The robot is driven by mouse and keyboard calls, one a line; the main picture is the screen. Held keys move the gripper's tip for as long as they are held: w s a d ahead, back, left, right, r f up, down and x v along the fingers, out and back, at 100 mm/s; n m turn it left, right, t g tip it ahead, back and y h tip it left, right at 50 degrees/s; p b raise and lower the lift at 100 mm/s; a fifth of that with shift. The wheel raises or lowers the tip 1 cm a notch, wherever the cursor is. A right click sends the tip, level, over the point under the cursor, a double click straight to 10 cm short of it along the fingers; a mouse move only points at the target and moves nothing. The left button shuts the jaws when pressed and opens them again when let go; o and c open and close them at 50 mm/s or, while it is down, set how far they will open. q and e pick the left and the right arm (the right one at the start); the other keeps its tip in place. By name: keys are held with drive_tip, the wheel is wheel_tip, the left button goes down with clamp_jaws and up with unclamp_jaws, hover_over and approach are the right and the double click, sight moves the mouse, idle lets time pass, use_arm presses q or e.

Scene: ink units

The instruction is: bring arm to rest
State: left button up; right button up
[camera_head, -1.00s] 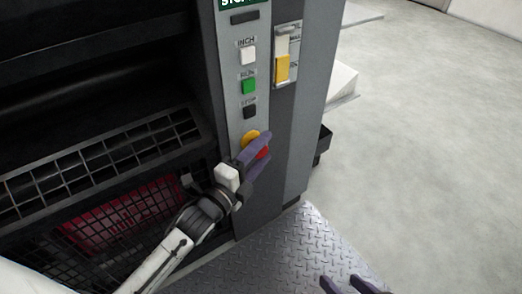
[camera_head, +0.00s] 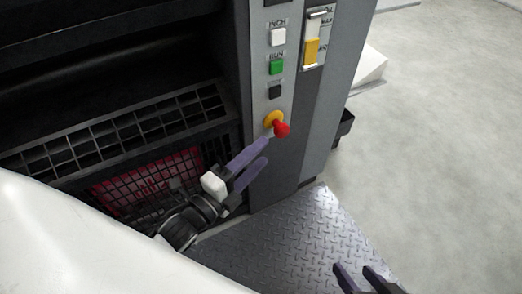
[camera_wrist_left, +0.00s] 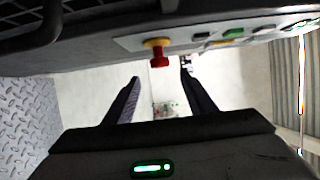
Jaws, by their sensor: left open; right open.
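My left gripper (camera_head: 262,158) is open and empty, in front of the machine's control panel, below and to the left of the red emergency knob (camera_head: 282,129) with its yellow base (camera_head: 273,119). A gap shows between the fingers and the knob. In the left wrist view my open fingers (camera_wrist_left: 160,90) point toward the panel, and the red knob (camera_wrist_left: 159,62) shows beyond them. My right gripper (camera_head: 362,272) shows only its fingertips, apart, at the bottom edge of the head view, over the tread plate.
A black grille guard (camera_head: 120,125) is at the left. The tread plate (camera_head: 290,235) is clear, with open floor (camera_head: 440,130) to the right.

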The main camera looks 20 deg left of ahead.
idle(0.3)
use_arm(q)
drive_tip(key=s+a+f+n+g+y, duration=0.35)
drive_tip(key=f+n+g, duration=0.2)
drive_tip(key=n, duration=0.45)
drive_tip(key=s+f+n+g+y, duration=0.15)
drive_tip(key=s+n+g, duration=0.7)
drive_tip(key=s, duration=0.85)
drive_tip(key=w+d+f+t+h, duration=0.2)
drive_tip(key=w+d+t+h, duration=0.15)
drive_tip(key=w+d, duration=0.5)
drive_tip(key=s+a+r+t+p, duration=0.1)
drive_tip(key=r+p, duration=0.6)
drive_tip(key=p, duration=0.4)
drive_tip(key=s+a+r+p, duration=0.1)
drive_tip(key=s+r+p, duration=0.1)
drive_tip(key=r+p, duration=0.5)
drive_tip(key=y+p, duration=0.1)
drive_tip(key=p, duration=0.3)
drive_tip(key=shift+s+t+p, duration=0.25)
drive_tip(key=shift+t+p, duration=0.1)
use_arm(e)
drive_tip(key=s+d+r+h, duration=0.1)
drive_tip(key=d+r, duration=0.1)
drive_tip(key=r, duration=0.5)
drive_tip(key=s+d+r+m+t, duration=0.1)
drive_tip(key=d+r, duration=0.1)
drive_tip(key=r, duration=0.4)
drive_tip(key=shift+d+r+h, duration=0.35)
drive_tip(key=shift+d+h, duration=0.05)
